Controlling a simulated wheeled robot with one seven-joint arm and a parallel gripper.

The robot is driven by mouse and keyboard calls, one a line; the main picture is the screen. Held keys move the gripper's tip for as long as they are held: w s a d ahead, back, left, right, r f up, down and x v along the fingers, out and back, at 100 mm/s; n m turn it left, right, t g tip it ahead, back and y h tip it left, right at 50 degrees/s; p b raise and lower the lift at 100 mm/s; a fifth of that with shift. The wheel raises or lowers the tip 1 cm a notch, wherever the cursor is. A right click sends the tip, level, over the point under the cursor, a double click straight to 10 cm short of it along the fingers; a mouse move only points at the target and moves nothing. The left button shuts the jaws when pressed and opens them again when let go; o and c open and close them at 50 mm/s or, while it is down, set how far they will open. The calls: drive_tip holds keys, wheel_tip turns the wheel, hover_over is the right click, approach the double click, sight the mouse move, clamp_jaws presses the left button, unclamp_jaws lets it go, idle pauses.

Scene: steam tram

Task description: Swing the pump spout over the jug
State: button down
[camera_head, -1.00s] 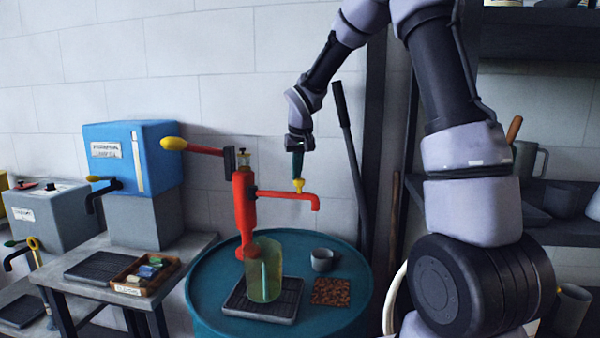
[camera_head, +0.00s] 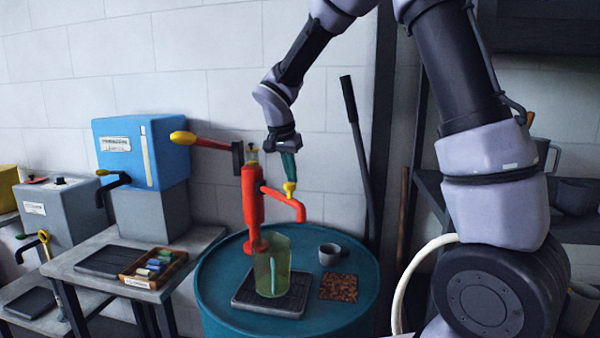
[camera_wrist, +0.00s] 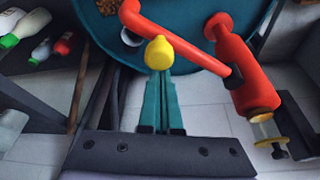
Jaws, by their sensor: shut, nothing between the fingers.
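The red pump (camera_head: 252,200) stands on a blue-green drum, with its red spout (camera_head: 276,197) angled right and toward the camera, its tip turned down. In the head view the spout's tip is right of and above the yellowish see-through jug (camera_head: 271,265), not over its mouth. A yellow knob (camera_head: 290,187) stands on the spout. My gripper (camera_head: 289,175) has its green fingers shut, with the tips right at the knob. The wrist view also shows the knob (camera_wrist: 159,53) just beyond the closed fingers (camera_wrist: 160,80); whether they touch is unclear. The jug is not clearly visible there.
The jug stands on a dark drip tray (camera_head: 285,303) on the drum (camera_head: 220,310). A grey mug (camera_head: 329,254) and a brown mat (camera_head: 338,287) lie to the right. A long dark lever (camera_head: 355,140) rises behind. The pump's yellow-ended handle (camera_head: 183,137) sticks out left.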

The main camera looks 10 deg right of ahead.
sight(282, 199)
drive_tip(key=s+a+m, duration=0.2)
drive_tip(key=a+m, duration=0.1)
drive_tip(key=a, duration=0.2)
drive_tip(key=shift+s+a+m+g+h, duration=0.25)
drive_tip(key=shift+s+m+g+h, duration=0.05)
drive_tip(key=shift+g+h, duration=0.1)
idle(0.3)
drive_tip(key=w+d+r, duration=0.1)
drive_tip(key=w+d, duration=0.1)
drive_tip(key=d, duration=0.1)
drive_tip(key=shift+w+r, duration=0.1)
drive_tip(key=shift+r, duration=0.25)
drive_tip(key=v, duration=0.8)
drive_tip(key=shift+a+r, duration=0.2)
drive_tip(key=shift+r, duration=0.15)
